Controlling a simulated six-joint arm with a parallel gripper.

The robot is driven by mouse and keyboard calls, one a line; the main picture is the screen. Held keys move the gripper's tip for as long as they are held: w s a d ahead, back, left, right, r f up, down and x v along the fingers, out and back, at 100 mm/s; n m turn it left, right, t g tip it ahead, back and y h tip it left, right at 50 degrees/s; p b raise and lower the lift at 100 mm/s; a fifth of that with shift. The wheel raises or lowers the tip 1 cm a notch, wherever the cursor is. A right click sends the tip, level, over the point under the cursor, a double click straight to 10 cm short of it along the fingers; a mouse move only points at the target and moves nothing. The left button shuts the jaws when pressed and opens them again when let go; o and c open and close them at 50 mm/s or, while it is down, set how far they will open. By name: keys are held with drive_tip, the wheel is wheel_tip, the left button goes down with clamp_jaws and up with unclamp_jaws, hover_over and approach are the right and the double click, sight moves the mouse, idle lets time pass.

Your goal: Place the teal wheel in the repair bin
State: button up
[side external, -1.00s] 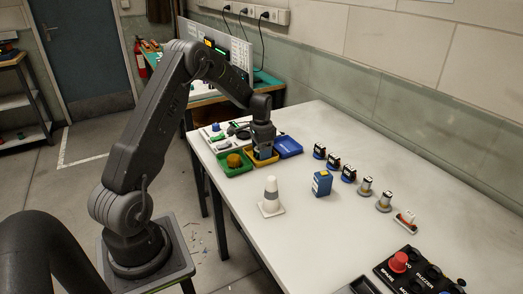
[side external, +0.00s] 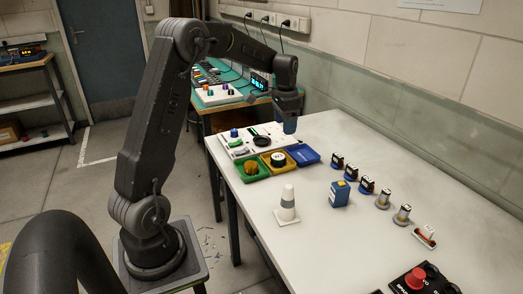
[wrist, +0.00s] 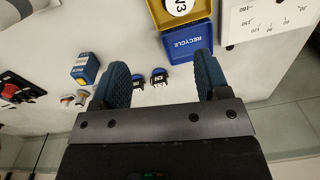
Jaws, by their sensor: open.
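A round wheel (side external: 278,158) with a white, marked face lies in the yellow bin (side external: 291,168), the middle of three bins on the bench. Its rim looks dark, and I cannot clearly make out teal. Its white face also shows in the wrist view (wrist: 179,6), cut by the top edge. No label on the yellow bin is readable. My gripper (side external: 289,128) is above and behind the bins, clear of the wheel.
The green bin (side external: 238,174) holds an orange-brown item. The blue bin (side external: 316,162) is marked RECYCLE in the wrist view. A white and grey cone (side external: 287,204), a blue box (side external: 340,194) and a row of small parts stand on the bench.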

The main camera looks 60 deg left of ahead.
drive_tip(key=s+d+r+t, duration=0.1)
drive_tip(key=s+d+r, duration=0.2)
drive_tip(key=s+d, duration=0.3)
drive_tip(key=s+d+r+n+t, duration=0.1)
drive_tip(key=s+d+r, duration=0.25)
drive_tip(key=d, duration=0.45)
drive_tip(key=s+d+r+t, duration=0.1)
drive_tip(key=s+d+r, duration=0.2)
drive_tip(key=s+d, duration=0.3)
drive_tip(key=s+d+f+t, duration=0.2)
drive_tip(key=s+d, duration=0.3)
drive_tip(key=s, duration=0.2)
drive_tip(key=shift+d+n, duration=0.3)
